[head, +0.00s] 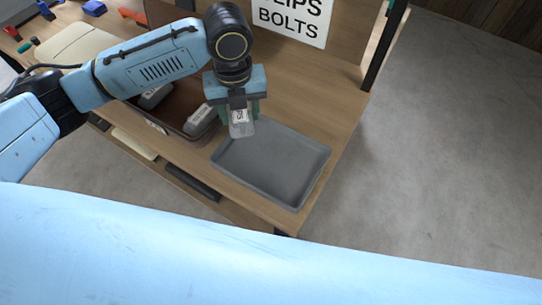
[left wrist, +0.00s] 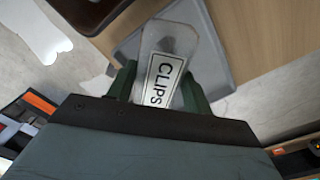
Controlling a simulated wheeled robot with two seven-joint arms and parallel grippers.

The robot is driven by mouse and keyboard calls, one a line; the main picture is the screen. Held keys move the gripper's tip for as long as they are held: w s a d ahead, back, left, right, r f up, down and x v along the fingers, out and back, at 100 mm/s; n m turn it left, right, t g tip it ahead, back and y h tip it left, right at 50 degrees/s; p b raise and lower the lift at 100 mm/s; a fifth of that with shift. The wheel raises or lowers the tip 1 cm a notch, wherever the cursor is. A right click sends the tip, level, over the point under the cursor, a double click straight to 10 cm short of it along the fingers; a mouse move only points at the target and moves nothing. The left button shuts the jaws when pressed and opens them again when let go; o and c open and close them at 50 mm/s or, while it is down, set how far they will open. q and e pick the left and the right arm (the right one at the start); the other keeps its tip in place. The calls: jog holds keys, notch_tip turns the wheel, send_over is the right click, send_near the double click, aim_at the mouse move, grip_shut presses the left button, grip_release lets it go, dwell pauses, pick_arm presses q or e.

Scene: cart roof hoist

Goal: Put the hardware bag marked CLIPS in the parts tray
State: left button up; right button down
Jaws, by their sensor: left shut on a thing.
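The hardware bag marked CLIPS (left wrist: 168,62) is a clear bag with a white label, and its label reads plainly in the left wrist view. My left gripper (left wrist: 160,88) is shut on it, a green finger on each side. In the head view the left gripper (head: 240,112) holds the bag (head: 241,128) at the upper left edge of the parts tray. The parts tray (head: 260,170) is grey, shallow and empty, at the bench's front right corner. Whether the bag touches the tray I cannot tell. My right gripper is not in view.
A brown bin (head: 170,118) with other labelled bags, one of them (head: 200,121) near its right end, stands left of the tray. A sign (head: 292,18) with CLIPS, partly cut off, and BOLTS stands behind. A dark post (head: 382,50) rises at the bench's right edge.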

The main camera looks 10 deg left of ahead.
aim_at(250, 151)
pick_arm(q)
jog(key=m, duration=0.4)
jog(key=shift+s+d+f, duration=0.15)
jog(key=shift+d+f, duration=0.1)
jog(key=shift+d, duration=0.15)
jog(key=m, duration=0.4)
jog(key=shift+s+d+f, duration=0.1)
jog(key=shift+d+f, duration=0.1)
jog(key=shift+d, duration=0.1)
jog(key=shift+f, duration=0.35)
notch_tip(250, 151, down, 9)
jog(key=shift+f+b, duration=0.2)
jog(key=shift+b, duration=0.3)
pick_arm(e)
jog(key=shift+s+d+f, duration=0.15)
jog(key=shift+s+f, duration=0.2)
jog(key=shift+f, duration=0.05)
pick_arm(q)
jog(key=shift+f, duration=0.2)
jog(key=o, duration=1)
jog(key=shift+r, duration=0.1)
